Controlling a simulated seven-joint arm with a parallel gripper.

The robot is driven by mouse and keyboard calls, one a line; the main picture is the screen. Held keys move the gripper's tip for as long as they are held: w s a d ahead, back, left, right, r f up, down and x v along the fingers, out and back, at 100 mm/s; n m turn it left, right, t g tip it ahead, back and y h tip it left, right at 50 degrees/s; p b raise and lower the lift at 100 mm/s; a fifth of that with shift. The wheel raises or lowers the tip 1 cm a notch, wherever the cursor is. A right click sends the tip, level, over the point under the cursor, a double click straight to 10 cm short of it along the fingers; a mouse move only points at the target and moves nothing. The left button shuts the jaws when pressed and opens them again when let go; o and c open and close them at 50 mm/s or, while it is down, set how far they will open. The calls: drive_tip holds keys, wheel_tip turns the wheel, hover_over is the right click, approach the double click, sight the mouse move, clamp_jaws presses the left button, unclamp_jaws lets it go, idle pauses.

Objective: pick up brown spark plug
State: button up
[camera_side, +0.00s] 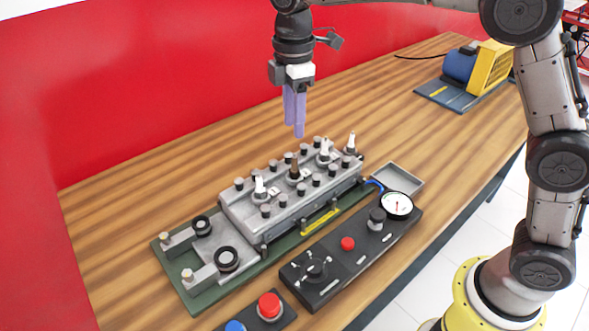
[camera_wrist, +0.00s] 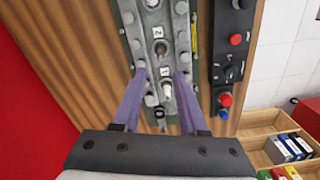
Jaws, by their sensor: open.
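The brown spark plug (camera_side: 294,168) stands upright in the middle of the grey engine block (camera_side: 240,213), between white plugs. In the wrist view a dark plug (camera_wrist: 161,48), which looks like the brown one, stands beyond my fingertips. My gripper (camera_side: 295,132) points down above the block with its two purple fingers, clear of all plugs. In the wrist view my gripper (camera_wrist: 161,74) is open and empty. A white-tipped plug (camera_wrist: 166,90) shows between the fingers there, below them.
White plugs (camera_side: 259,186) and (camera_side: 325,148) flank the brown one, with several dark knobs around. A control panel (camera_side: 330,262) with a gauge (camera_side: 397,205) lies in front, beside a small grey tray (camera_side: 412,175). The wooden table (camera_side: 130,205) is clear at the left.

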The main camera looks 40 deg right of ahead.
sight(294, 170)
wheel_tip(294, 170, down, 12)
drive_tip(key=shift+s+r, duration=0.1)
drive_tip(key=shift+r, duration=0.1)
idle(0.4)
clamp_jaws()
